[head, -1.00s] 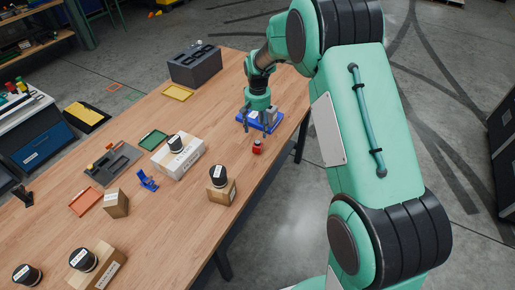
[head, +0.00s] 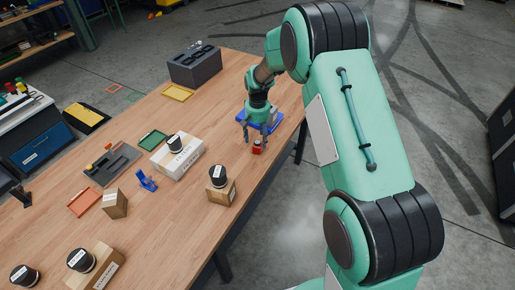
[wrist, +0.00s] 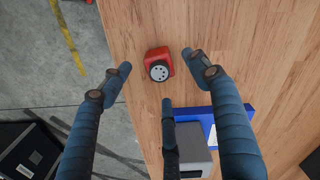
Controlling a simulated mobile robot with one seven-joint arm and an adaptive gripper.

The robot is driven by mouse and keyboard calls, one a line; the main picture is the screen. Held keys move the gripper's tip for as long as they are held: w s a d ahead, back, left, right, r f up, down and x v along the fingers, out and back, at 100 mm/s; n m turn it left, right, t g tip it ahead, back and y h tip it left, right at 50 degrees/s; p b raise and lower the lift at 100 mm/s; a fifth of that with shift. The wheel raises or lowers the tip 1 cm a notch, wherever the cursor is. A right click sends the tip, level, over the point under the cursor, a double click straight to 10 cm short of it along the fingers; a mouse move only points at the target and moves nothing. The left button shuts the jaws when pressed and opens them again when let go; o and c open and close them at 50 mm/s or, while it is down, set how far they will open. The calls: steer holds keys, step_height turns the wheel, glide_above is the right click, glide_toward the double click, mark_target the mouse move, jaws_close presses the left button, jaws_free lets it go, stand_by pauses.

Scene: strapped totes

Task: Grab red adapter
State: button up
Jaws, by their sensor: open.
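The red adapter (wrist: 159,64) stands on the wooden table close to its edge, with a round grey face with dark holes turned to the wrist camera. In the head view the red adapter (head: 257,148) is just below my gripper (head: 256,138). In the wrist view my gripper (wrist: 157,85) is open, with fingers spread to the left and right of the adapter and a third finger below it. No finger appears to touch it.
A blue tray (wrist: 238,115) with a grey block (wrist: 196,158) lies right beside the adapter. The table edge and floor are close on the other side. A box with a black-lidded jar (head: 218,177) stands nearer on the table (head: 200,235).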

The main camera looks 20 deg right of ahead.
mark_target(258, 142)
steer(key=shift+f+b, duration=0.3)
steer(key=shift+f, duration=1.7)
steer(key=c, duration=1.3)
steer(key=shift+r, duration=0.15)
steer(key=shift+r, duration=0.6)
steer(key=shift+s+r+p, duration=0.25)
steer(key=shift+r, duration=0.35)
steer(key=shift+s+r+p, duration=0.2)
steer(key=shift+s+r, duration=0.05)
steer(key=shift+r, duration=0.3)
steer(key=s+r+p, duration=0.1)
steer(key=s, duration=1.4)
steer(key=shift+a, duration=0.15)
